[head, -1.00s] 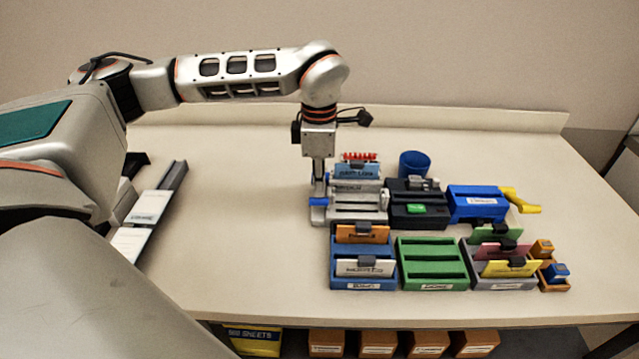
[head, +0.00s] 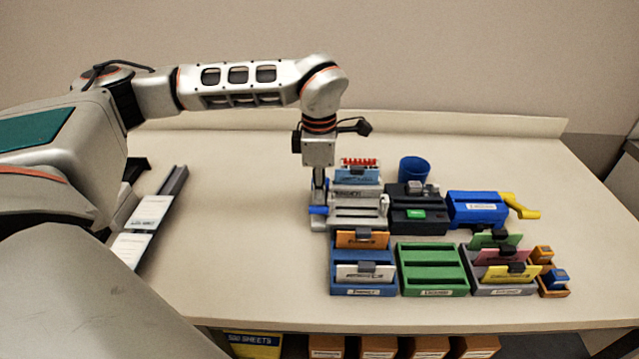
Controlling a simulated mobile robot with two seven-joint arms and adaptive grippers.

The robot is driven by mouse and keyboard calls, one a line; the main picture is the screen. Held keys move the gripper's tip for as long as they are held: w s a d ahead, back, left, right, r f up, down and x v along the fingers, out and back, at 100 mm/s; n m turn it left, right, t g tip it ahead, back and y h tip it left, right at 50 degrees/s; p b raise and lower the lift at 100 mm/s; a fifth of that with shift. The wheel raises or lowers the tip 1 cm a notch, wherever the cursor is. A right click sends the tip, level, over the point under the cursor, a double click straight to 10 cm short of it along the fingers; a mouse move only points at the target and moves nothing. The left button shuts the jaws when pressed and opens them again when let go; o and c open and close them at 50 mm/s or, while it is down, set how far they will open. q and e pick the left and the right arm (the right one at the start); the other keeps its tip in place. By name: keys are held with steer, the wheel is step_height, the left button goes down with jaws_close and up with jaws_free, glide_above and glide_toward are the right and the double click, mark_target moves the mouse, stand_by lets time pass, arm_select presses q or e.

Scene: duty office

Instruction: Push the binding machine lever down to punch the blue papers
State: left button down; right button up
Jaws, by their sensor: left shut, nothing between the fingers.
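The grey binding machine (head: 358,212) stands at the back left of the group of devices on the table. The blue papers (head: 357,176) stand upright in its top, in front of a red comb. Its lever has a blue handle (head: 318,210) sticking out at the machine's left side. My left gripper (head: 318,203) points straight down with its fingers shut and empty. Its tips are at the blue handle and seem to touch it from above; the exact contact is too small to tell. My right gripper is out of view.
Beside the machine are a black device (head: 417,215) and a blue device with a yellow crank (head: 478,209). A blue cup (head: 414,169) stands behind. Blue, green and grey card trays (head: 432,270) sit in front.

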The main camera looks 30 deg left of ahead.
arm_select(q)
steer(key=shift+r+p, duration=0.5)
steer(key=shift+r, duration=0.3)
steer(key=shift+r+p, duration=0.65)
steer(key=shift+r, duration=0.7)
step_height(320, 180, up, 5)
steer(key=shift+r, duration=0.1)
